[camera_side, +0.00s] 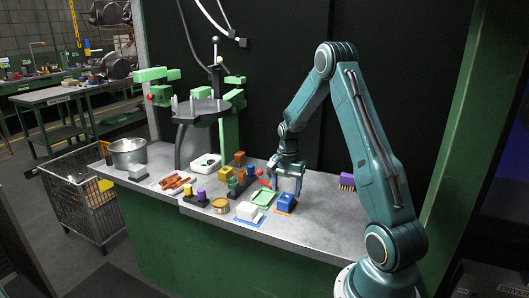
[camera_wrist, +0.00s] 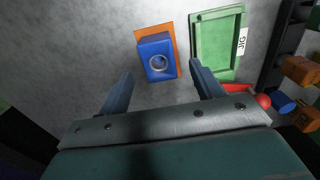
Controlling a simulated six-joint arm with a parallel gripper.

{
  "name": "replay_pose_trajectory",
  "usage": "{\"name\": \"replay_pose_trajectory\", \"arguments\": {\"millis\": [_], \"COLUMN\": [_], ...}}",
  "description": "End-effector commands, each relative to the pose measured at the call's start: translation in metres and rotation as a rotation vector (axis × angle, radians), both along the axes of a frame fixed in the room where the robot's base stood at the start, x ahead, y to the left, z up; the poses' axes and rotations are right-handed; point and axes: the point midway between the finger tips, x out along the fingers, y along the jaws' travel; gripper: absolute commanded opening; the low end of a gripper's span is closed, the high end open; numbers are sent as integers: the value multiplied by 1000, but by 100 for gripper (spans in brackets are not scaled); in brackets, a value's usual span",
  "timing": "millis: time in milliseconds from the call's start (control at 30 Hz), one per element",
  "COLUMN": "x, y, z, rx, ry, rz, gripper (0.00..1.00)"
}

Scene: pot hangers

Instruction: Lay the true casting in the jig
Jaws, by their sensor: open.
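A blue block (camera_side: 286,199) with a round ringed hole on top sits on an orange pad; the block also shows in the wrist view (camera_wrist: 155,48). A white block (camera_side: 247,210) sits on a blue pad. I cannot tell from these frames which piece is the true casting. The green jig (camera_side: 264,197) is a shallow tray, labelled JIG in the wrist view (camera_wrist: 216,60), and the part of it I see is empty. My gripper (camera_wrist: 161,84) is open and empty above the bench, its fingers either side of the blue block's near side in the picture, not touching it.
Colored blocks in dark holders (camera_side: 237,183) stand left of the jig. A red-ended lever (camera_wrist: 262,101) lies close to the jig.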

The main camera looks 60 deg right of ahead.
Motion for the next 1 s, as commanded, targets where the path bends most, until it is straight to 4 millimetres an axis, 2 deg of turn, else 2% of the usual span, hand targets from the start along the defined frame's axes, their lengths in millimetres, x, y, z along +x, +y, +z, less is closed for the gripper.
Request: {"name": "replay_pose_trajectory", "arguments": {"millis": [400, 967, 1000], "x": [-1, -1, -1], "y": [-1, -1, -1], "z": [-42, -45, -45], "rx": [1, 0, 0], "ry": [1, 0, 0], "rz": [0, 1, 1], "gripper": [65, 65, 60]}}
